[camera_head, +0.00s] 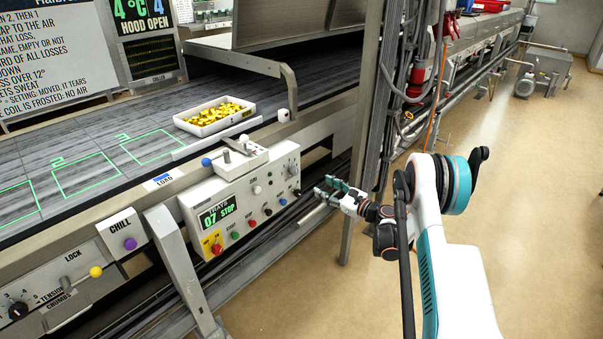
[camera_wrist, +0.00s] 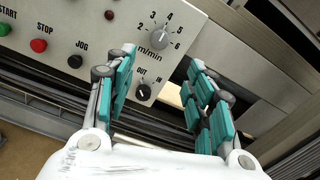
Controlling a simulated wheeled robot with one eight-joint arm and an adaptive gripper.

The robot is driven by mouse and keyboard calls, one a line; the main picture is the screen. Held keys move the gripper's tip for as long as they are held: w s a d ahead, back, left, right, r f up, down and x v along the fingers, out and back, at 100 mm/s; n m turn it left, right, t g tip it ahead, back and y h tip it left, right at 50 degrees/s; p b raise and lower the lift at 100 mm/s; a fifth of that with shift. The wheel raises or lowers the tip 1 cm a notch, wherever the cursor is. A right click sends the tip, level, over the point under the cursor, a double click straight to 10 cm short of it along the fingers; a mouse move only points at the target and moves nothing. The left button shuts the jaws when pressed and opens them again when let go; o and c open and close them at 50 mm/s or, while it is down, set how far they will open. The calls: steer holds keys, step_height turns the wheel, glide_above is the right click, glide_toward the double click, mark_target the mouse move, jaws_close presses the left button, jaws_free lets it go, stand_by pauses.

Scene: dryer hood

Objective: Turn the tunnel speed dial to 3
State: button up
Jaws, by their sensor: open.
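The speed dial is a grey knob (camera_wrist: 160,38) marked m/min, with a scale of about 2 to 6 around it. It also shows as a small knob (camera_head: 292,169) at the right end of the control panel (camera_head: 226,190) in the head view. I cannot tell its exact setting. My gripper (camera_head: 330,186) is just right of the panel, apart from it. In the wrist view my gripper (camera_wrist: 160,66) has its teal fingers spread and empty, with the dial ahead between and beyond the tips.
A black OUT/IN knob (camera_wrist: 143,92) sits below the dial. The JOG button (camera_wrist: 75,61) and red STOP button (camera_wrist: 38,45) are to its left. A metal post (camera_head: 362,130) with cables stands behind my gripper. A tray of yellow pieces (camera_head: 214,127) rests on the belt.

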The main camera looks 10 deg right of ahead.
mark_target(296, 173)
steer(key=b+x, duration=0.3)
steer(key=x, duration=0.9)
steer(key=shift+w+a+b, duration=0.1)
steer(key=shift+a+b, duration=0.05)
steer(key=shift+b, duration=0.25)
steer(key=shift+w+a, duration=0.35)
steer(key=shift+w, duration=0.15)
steer(key=c, duration=1.1)
